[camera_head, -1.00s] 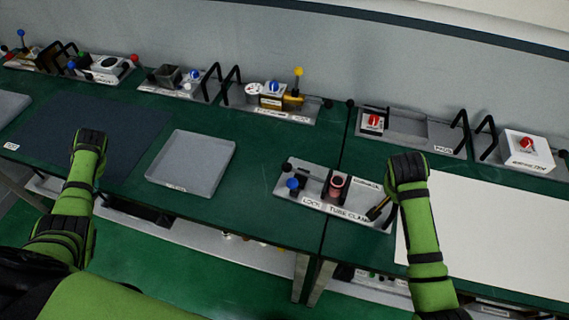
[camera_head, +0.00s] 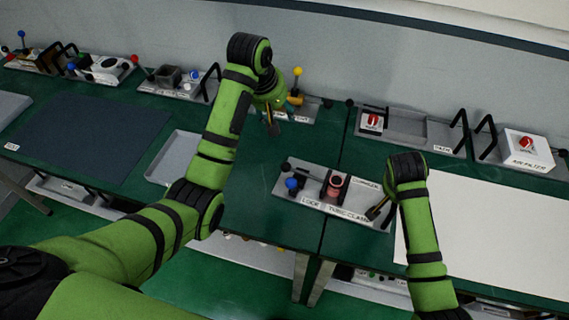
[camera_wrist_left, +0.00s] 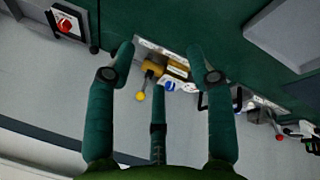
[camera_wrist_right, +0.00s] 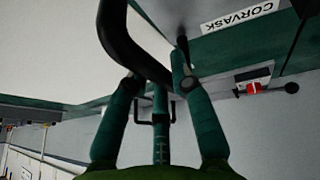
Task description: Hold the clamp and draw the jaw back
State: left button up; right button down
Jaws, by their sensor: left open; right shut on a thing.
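The tube clamp (camera_head: 318,205) is a grey plate on the green bench. It carries a blue-knobbed lever (camera_head: 291,183), a reddish tube (camera_head: 335,186) between dark jaws and a "TUBE CLAMP" label. My right gripper (camera_head: 378,210) is at the plate's right end. In the right wrist view its fingers (camera_wrist_right: 155,68) are shut on a black bar handle (camera_wrist_right: 122,38). My left gripper (camera_head: 272,122) is open and empty, raised behind and left of the clamp. The left wrist view shows its fingers (camera_wrist_left: 160,50) spread with nothing between them.
A station with a yellow lever (camera_head: 297,84) is beyond my left gripper, partly hidden by it. A grey tray (camera_head: 168,160) is partly behind my left arm. A red-knobbed air filter box (camera_head: 528,150) and a white sheet (camera_head: 490,235) are on the right.

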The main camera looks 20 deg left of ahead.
aim_at(284, 165)
pick_arm(q)
jog(key=s+f, duration=0.1)
jog(key=f, duration=0.4)
jog(key=d+f+g, duration=0.1)
jog(key=f, duration=0.5)
jog(key=s+d+f+g, duration=0.1)
jog(key=f, duration=0.5)
jog(key=shift+s+d, duration=0.2)
jog(key=shift+s, duration=0.1)
grip_shut()
